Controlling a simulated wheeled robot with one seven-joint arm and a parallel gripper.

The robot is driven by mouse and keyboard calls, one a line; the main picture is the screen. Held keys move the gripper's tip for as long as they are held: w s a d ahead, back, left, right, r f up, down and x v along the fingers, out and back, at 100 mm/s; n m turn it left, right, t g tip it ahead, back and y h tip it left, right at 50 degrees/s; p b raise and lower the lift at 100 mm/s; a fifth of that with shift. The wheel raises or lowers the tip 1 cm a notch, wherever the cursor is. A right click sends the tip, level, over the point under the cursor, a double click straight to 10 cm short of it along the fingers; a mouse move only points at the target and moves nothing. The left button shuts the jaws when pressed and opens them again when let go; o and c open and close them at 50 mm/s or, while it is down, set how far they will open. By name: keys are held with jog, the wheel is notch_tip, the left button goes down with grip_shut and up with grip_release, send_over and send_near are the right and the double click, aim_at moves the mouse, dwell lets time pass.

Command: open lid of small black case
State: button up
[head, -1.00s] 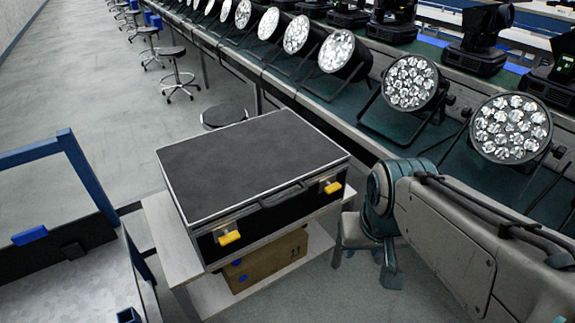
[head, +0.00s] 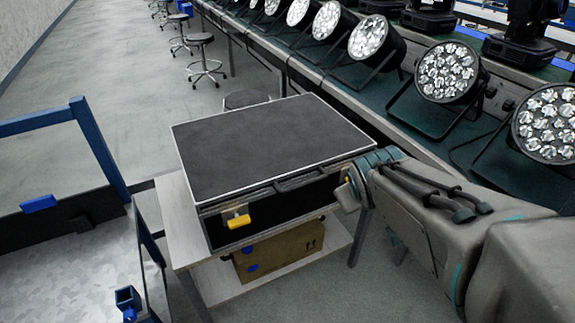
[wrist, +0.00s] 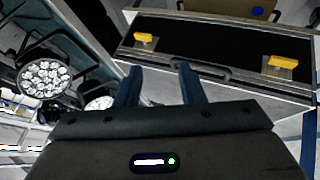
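The small black case (head: 265,150) has a flat dark lid with a pale rim, and the lid lies down on the body. One yellow latch (head: 237,219) shows on its front left; the other is hidden behind my arm. The wrist view shows both yellow latches, one at left (wrist: 143,38) and one at right (wrist: 281,62), with a dark handle (wrist: 185,66) between them. My gripper (wrist: 160,84) is open, its two blue fingers apart with nothing between them. It is by the front right corner of the case; contact cannot be told.
The case stands on a pale two-level stand (head: 180,225) with a cardboard box (head: 275,255) below. A long bench with several par cans (head: 447,72) runs behind at right. A blue-framed cart (head: 100,150) is at left. Stools stand on open floor behind.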

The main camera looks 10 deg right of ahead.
jog(key=w+d+f+n+t+b, duration=0.3)
jog(key=w+f+n+b, duration=0.1)
jog(key=b, duration=0.1)
jog(key=n+t+y+b, duration=0.5)
jog(key=n+y+b, duration=0.3)
jog(key=n+b, duration=0.55)
send_near(307, 186)
jog(key=shift+n, duration=0.35)
jog(key=p+x, duration=0.6)
jog(key=x, duration=0.5)
jog(key=shift+p, duration=0.4)
grip_shut()
